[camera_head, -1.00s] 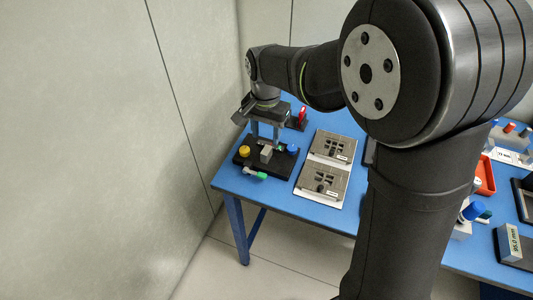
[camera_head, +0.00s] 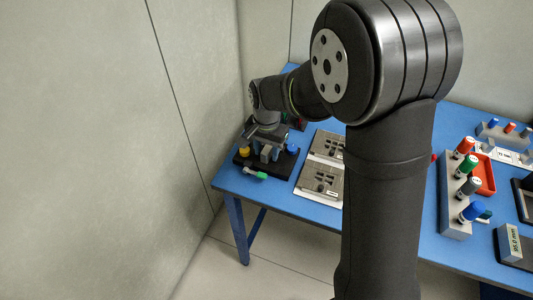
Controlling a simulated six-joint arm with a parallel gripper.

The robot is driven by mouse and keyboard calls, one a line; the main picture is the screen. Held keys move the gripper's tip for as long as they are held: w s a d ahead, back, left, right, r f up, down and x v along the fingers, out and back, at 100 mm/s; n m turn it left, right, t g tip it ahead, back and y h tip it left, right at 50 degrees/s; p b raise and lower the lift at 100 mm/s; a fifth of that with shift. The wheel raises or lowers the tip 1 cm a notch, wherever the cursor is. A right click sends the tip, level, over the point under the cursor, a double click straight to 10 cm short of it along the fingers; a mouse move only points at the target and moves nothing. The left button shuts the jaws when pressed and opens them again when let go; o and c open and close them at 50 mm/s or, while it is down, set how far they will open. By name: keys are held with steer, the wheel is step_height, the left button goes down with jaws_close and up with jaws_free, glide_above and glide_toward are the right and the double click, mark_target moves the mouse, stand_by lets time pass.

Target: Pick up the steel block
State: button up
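The steel block (camera_head: 266,154) is a small grey piece on a black fixture base (camera_head: 247,163) at the left end of the blue table. My gripper (camera_head: 267,154) is low over the base, its two fingers on either side of the block. The fingers look spread, about as far apart as before, so it seems open. The gripper body hides part of the block, and contact cannot be made out at this size.
A yellow knob (camera_head: 244,151), a blue knob (camera_head: 291,149) and a green-tipped piece (camera_head: 258,174) are close around the block. Grey plates (camera_head: 320,183) lie to the right. A rack of colored-capped pieces (camera_head: 455,207) stands farther right. My arm hides the table's middle.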

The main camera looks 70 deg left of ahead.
jaws_close()
steer(key=shift+r, duration=0.1)
